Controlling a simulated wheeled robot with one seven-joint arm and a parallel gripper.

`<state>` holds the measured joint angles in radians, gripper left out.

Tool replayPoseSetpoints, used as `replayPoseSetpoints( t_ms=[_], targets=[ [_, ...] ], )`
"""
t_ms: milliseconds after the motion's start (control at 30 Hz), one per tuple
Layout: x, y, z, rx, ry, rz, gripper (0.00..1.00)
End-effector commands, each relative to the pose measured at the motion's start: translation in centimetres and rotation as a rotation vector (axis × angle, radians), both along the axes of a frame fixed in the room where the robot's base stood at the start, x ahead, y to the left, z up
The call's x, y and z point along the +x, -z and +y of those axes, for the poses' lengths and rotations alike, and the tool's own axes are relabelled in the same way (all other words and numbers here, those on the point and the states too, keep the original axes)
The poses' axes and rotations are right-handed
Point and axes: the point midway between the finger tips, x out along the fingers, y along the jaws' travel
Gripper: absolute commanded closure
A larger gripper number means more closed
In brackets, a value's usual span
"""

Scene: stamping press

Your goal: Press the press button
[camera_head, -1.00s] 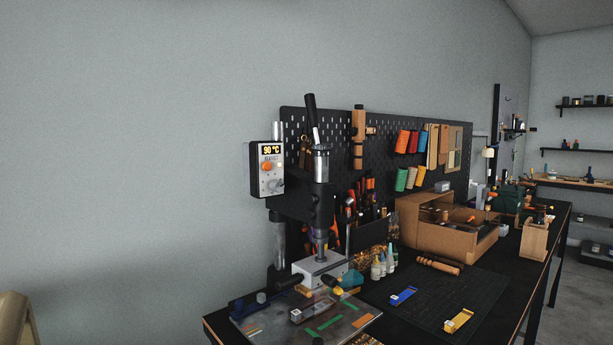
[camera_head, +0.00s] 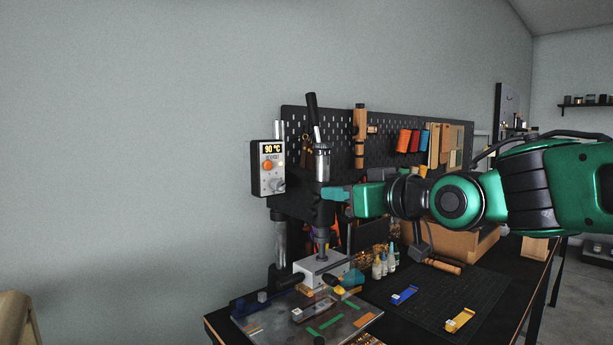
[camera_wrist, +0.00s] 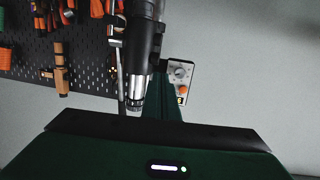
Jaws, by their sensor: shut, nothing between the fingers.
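The stamping press stands at the left end of the workbench, with a black and silver column (camera_head: 322,165). Its control box (camera_head: 268,169) is white with dark sides and hangs at the left of the press. It has a "90 °C" display, an orange button (camera_head: 267,165) and a grey knob (camera_head: 278,185). My gripper (camera_head: 326,193) is shut and empty, at the right of the press column and apart from the control box. In the wrist view the control box (camera_wrist: 181,80) appears upside down beyond my gripper (camera_wrist: 160,88), with the orange button (camera_wrist: 184,91) at its lower part.
A black pegboard (camera_head: 380,135) with tools and thread spools stands behind the bench. A cardboard box (camera_head: 465,240) is partly hidden behind my arm. A cutting mat (camera_head: 450,290) holds blue and yellow pieces. The wall left of the control box is clear.

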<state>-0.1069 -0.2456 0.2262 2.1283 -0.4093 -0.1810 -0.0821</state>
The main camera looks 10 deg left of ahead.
Motion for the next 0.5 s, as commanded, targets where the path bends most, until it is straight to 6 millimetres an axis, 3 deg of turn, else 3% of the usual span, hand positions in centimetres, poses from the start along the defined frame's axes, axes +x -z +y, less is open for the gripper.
replayPoseSetpoints(
  t_ms=[33, 133, 300, 500],
  targets=[
    [-0.6, -1.2, 1.7, 0.026, -0.035, -0.029, 1.00],
    [-1.5, -3.1, 4.0, 0.070, -0.085, -0.073, 1.00],
    [-2.1, -4.4, 5.7, 0.100, -0.119, -0.101, 1.00],
    [-1.0, -4.4, 6.9, 0.102, -0.119, -0.101, 1.00]
  ],
)
